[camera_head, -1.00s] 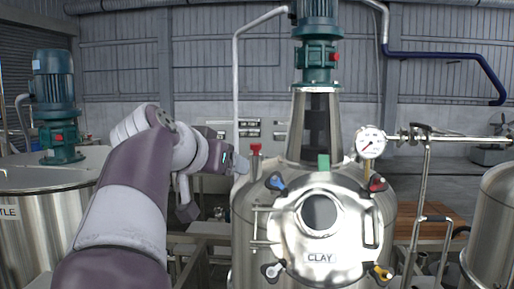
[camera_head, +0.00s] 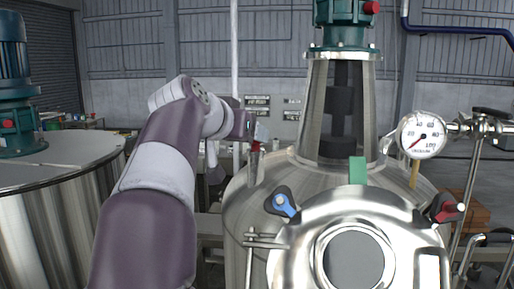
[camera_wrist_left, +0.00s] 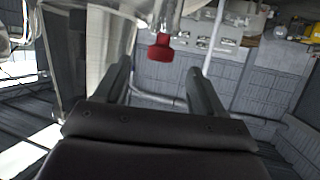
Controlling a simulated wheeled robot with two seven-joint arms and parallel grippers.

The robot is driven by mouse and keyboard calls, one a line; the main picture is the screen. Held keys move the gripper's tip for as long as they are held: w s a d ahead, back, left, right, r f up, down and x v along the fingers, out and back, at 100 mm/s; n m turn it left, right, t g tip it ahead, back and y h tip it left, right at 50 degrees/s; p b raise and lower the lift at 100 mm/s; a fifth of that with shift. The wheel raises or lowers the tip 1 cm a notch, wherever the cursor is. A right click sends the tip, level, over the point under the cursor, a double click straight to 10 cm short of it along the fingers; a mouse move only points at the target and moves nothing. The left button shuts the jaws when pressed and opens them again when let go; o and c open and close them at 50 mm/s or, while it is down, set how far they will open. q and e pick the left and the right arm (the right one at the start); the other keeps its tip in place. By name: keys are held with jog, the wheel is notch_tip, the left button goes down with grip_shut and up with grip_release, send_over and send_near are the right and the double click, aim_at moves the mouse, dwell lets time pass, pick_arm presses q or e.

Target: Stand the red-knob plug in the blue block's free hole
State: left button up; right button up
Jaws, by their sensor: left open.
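The red-knob plug (camera_head: 261,134) shows as a small red knob above a metal stub on the left shoulder of the steel tank (camera_head: 240,212). My left gripper (camera_head: 250,127) is beside the knob and partly covers it in the head view. In the left wrist view, the red knob (camera_wrist_left: 161,47) lies ahead, in line with the gap between the two fingers of my open, empty left gripper (camera_wrist_left: 159,66). I cannot tell whether the fingertips reach around it. I cannot make out the blue block or its free hole. My right gripper is out of view.
The tank's round hatch (camera_head: 355,262) has a blue-handled clamp (camera_head: 285,204) and a red-handled clamp (camera_head: 447,210). A green block (camera_head: 357,170) stands behind it. A pressure gauge (camera_head: 421,136) is at right. Another tank (camera_head: 50,185) stands at left.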

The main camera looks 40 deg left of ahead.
aim_at(256, 148)
pick_arm(q)
jog(key=p+x, duration=0.3)
jog(key=x, duration=0.5)
jog(key=shift+a+r, duration=0.1)
jog(key=shift+r, duration=0.1)
jog(key=shift+w+f, duration=0.15)
jog(key=shift+w, duration=0.15)
jog(key=shift+f, duration=0.15)
jog(key=shift+a, duration=0.1)
jog(key=c, duration=1.1)
